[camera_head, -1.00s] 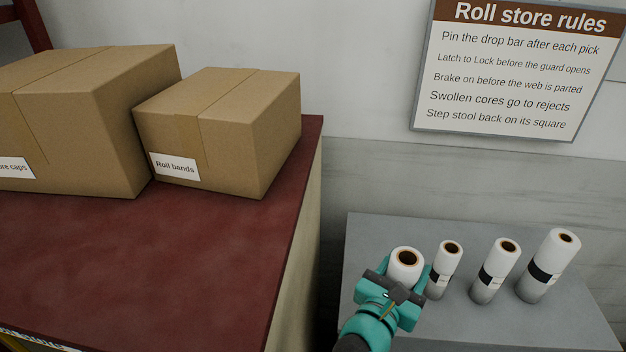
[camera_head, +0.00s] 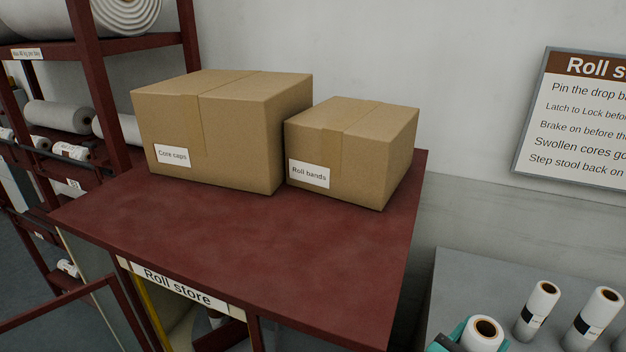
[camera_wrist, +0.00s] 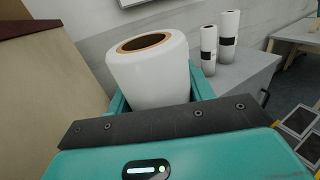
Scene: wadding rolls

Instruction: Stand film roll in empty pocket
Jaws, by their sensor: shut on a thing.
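A white film roll (camera_wrist: 148,75) with a brown core stands upright in my gripper (camera_wrist: 160,88) in the wrist view. The teal jaws are shut on it, one on each side. In the head view the held roll (camera_head: 483,335) and part of my gripper (camera_head: 452,340) show at the bottom edge, in front of the grey table (camera_head: 460,275). The roll's lower part is hidden by the gripper in the wrist view. No empty pocket can be made out for certain in either view.
Other white rolls (camera_head: 537,308) stand on the grey table at right. A dark red cabinet top marked "Roll store" (camera_head: 270,240) holds a "Core caps" box (camera_head: 220,135) and a "Roll bands" box (camera_head: 350,150). A red rack with rolls (camera_head: 110,90) stands at left. The cabinet top's front is clear.

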